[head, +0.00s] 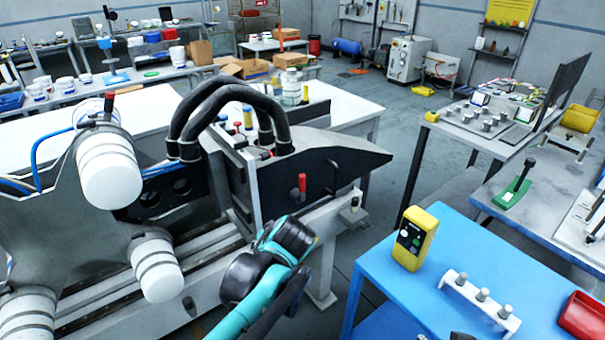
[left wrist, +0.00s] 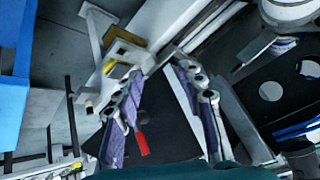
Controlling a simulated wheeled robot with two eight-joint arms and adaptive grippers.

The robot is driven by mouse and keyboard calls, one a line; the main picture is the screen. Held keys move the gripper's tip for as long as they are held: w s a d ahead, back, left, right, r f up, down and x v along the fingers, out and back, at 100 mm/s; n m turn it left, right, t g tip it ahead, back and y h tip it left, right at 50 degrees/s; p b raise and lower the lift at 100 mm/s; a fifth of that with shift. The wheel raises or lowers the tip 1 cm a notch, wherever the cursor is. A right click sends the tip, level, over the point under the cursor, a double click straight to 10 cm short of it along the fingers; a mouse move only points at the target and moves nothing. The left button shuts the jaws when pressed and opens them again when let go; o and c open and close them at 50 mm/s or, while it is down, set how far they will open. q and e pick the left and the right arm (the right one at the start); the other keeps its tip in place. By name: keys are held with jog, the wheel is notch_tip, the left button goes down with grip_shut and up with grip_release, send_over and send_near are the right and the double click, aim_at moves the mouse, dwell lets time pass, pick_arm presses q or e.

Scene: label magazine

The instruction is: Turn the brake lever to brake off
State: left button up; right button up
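A red-handled lever (head: 302,183) stands upright against the black side plate (head: 345,160) of the label machine; I take it for the brake lever. In the left wrist view the red handle (left wrist: 142,143) shows beside the left-hand finger, over the black plate. I cannot tell whether they touch. My left gripper (left wrist: 158,75) is open, with purple-padded fingers spread apart. In the head view my left arm's teal and black wrist is just below the lever, and its fingers are hidden. No brake-off mark is readable. My right gripper is not in view.
Thick black hoses (head: 225,95) arch over the machine. White rolls (head: 108,165) and another red-topped handle (head: 108,100) are at left. A blue table (head: 450,250) at right carries a yellow control box (head: 413,238) and a white pegged rack (head: 480,300).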

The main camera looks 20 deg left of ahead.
pick_arm(q)
jog(key=w+r+n+y+p, duration=0.1)
jog(key=w+r+n+y, duration=0.15)
jog(key=w, duration=0.55)
jog(key=n+t+y+p, duration=0.2)
jog(key=n+y+p, duration=0.1)
jog(key=n+y, duration=0.5)
send_near(302, 179)
jog(key=w+a+f, duration=0.2)
jog(key=shift+m+y, duration=0.35)
jog(key=shift+m, duration=0.1)
jog(key=b+x, duration=0.2)
jog(key=x, duration=0.5)
jog(key=shift+r, duration=0.2)
jog(key=shift+w+a, duration=0.3)
jog(key=shift+a, duration=0.15)
grip_shut()
